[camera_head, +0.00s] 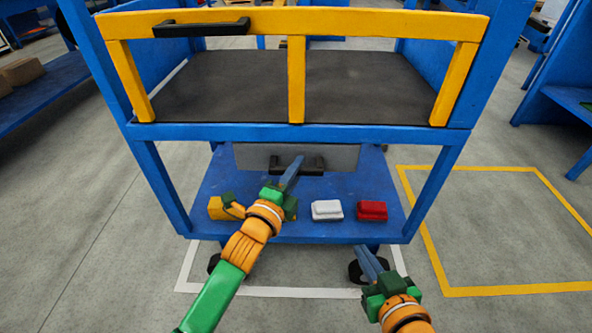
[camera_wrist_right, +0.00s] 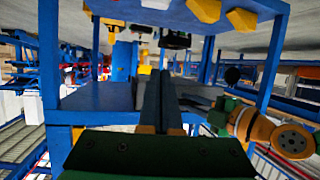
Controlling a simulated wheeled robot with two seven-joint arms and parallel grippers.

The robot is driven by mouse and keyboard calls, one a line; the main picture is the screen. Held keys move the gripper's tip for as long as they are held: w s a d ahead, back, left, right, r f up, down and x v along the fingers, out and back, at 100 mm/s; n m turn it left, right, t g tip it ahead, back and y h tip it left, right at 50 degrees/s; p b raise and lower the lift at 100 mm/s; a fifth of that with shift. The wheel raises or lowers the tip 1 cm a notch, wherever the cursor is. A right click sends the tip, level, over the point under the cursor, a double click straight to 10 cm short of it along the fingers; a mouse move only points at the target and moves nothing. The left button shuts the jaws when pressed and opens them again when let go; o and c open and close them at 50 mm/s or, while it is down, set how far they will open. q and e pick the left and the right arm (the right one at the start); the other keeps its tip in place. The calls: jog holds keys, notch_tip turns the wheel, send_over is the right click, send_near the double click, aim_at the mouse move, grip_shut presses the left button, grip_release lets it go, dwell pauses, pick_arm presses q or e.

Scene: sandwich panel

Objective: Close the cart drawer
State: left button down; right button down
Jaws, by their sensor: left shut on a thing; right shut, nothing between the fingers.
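The blue cart (camera_head: 200,133) stands in front of me, with a grey drawer (camera_head: 343,156) under its upper deck. A black handle (camera_head: 312,167) is on the drawer front. My left gripper (camera_head: 291,172) is at this handle, its fingers shut on it and covering its middle. Whether the drawer is partly out or flush, I cannot tell. My right gripper (camera_head: 371,262) is shut and empty, low in front of the lower shelf, apart from the drawer. Its shut fingers also show in the right wrist view (camera_wrist_right: 160,98).
The lower shelf (camera_head: 330,232) carries a yellow item (camera_head: 217,208), a white block (camera_head: 327,210) and a red block (camera_head: 372,210). A yellow rail (camera_head: 297,80) with a black handle (camera_head: 201,28) fronts the upper deck. Floor to the right, inside yellow lines, is clear.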

pick_arm(q)
jog(key=c, duration=0.8)
grip_release()
jog(key=shift+w, duration=0.15)
pick_arm(e)
jog(key=shift+w, duration=0.1)
pick_arm(q)
jog(key=p+v, duration=0.3)
jog(key=v, duration=0.4)
pick_arm(e)
jog(key=s+d+f+g+h, duration=0.2)
jog(key=s+d+f+g, duration=0.2)
jog(key=s+f+g, duration=0.6)
jog(key=s+f, duration=0.1)
jog(key=s, duration=0.3)
jog(key=shift+f+m, duration=0.25)
jog(key=shift+m, duration=0.05)
jog(key=shift+d, duration=0.1)
